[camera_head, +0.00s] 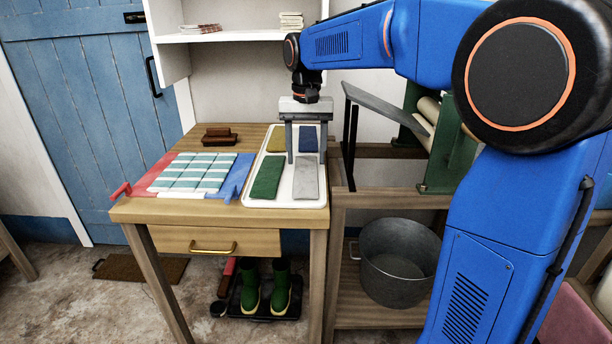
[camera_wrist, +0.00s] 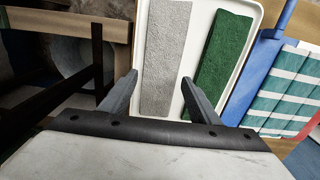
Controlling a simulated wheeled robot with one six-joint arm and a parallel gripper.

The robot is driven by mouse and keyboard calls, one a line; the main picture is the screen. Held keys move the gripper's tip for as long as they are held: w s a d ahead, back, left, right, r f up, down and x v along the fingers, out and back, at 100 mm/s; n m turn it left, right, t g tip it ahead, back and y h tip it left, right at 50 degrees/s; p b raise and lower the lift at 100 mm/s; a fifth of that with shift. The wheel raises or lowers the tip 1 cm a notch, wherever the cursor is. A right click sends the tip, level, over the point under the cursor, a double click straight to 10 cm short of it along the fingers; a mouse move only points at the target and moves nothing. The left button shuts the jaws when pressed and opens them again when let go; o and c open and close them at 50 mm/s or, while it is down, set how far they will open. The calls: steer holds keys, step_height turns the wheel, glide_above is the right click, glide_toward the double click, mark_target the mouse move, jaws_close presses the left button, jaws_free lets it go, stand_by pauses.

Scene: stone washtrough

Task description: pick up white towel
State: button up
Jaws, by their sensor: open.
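A light grey-white folded towel (camera_head: 306,182) lies flat in the front right part of a white tray (camera_head: 257,203) on the wooden table. It looks like the white towel and also shows in the wrist view (camera_wrist: 167,50). My gripper (camera_head: 306,160) points down over the tray's right side, open and empty. In the wrist view its fingertips (camera_wrist: 160,79) sit on either side of the towel's near end. I cannot tell the height left between fingertips and towel.
The tray also holds a green towel (camera_head: 267,178), an olive-yellow towel (camera_head: 277,139) and a dark blue towel (camera_head: 308,138). A wooden mangle stand (camera_head: 385,200) is close on the right.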

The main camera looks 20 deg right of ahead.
mark_target(306, 169)
steer(key=shift+w+f, duration=0.15)
steer(key=shift+f, duration=1.8)
steer(key=shift+c, duration=0.3)
steer(key=c, duration=0.9)
steer(key=shift+r, duration=0.15)
